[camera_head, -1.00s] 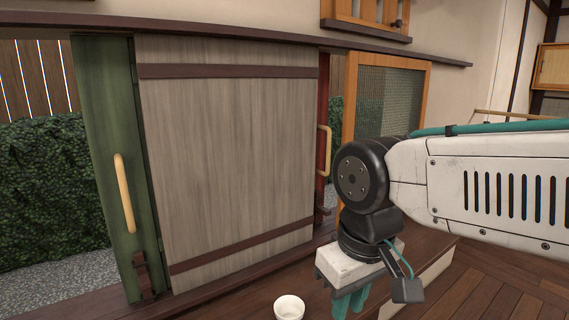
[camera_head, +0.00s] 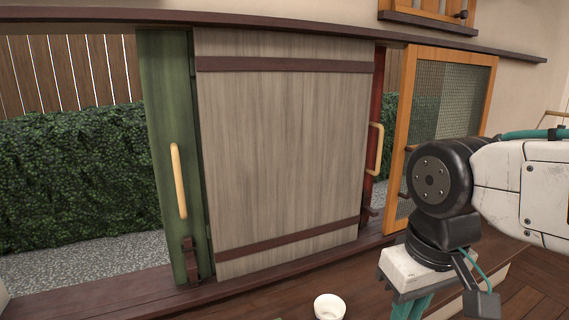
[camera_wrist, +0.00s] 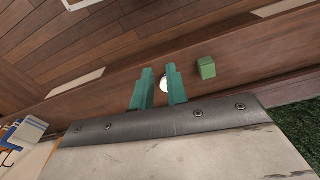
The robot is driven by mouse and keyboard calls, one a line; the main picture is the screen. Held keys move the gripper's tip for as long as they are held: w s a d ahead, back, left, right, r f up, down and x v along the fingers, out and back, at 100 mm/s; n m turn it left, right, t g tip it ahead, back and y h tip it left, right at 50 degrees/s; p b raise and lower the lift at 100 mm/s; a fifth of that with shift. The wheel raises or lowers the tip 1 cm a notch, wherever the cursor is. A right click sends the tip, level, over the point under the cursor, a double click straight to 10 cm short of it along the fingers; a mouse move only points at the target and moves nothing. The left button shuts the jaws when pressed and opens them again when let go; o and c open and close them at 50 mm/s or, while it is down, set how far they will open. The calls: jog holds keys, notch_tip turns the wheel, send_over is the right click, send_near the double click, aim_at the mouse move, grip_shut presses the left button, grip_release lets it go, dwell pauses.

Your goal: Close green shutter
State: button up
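The green shutter (camera_head: 168,110) shows as a narrow upright strip at the left of the opening in the head view. It has a tan vertical handle (camera_head: 179,180) and a dark brown latch-like piece low on its edge. A grey wooden panel (camera_head: 285,160) with dark cross-bars stands to its right and may hide part of it. My gripper (camera_head: 408,308) is low at the right of the head view, well away from the green handle. In the wrist view my gripper (camera_wrist: 160,70) points at the wooden floor, its teal fingers apart with nothing held.
Left of the green shutter the opening shows a hedge (camera_head: 75,190) and gravel. A red shutter (camera_head: 378,140) with a tan handle stands right of the grey panel, then an orange-framed screen (camera_head: 490,80). A white cup (camera_head: 329,307) stands low in front. A green block (camera_wrist: 207,68) lies near my fingers.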

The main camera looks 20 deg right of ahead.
grip_shut()
jog(key=w+a+r+t+y, duration=0.1)
jog(key=w+a+r+y, duration=0.1)
jog(key=w+a+r, duration=0.6)
jog(key=w+a+r+t+y, duration=0.15)
jog(key=w+a, duration=0.35)
jog(key=w, duration=0.8)
jog(key=w+a+r+t+y, duration=0.1)
jog(key=w+a+r+y, duration=0.1)
jog(key=w+a+r, duration=0.65)
jog(key=x, duration=1.3)
jog(key=shift+a+n, duration=0.35)
jog(key=shift+n, duration=0.05)
jog(key=shift+w+f, duration=0.1)
jog(key=shift+f, duration=0.05)
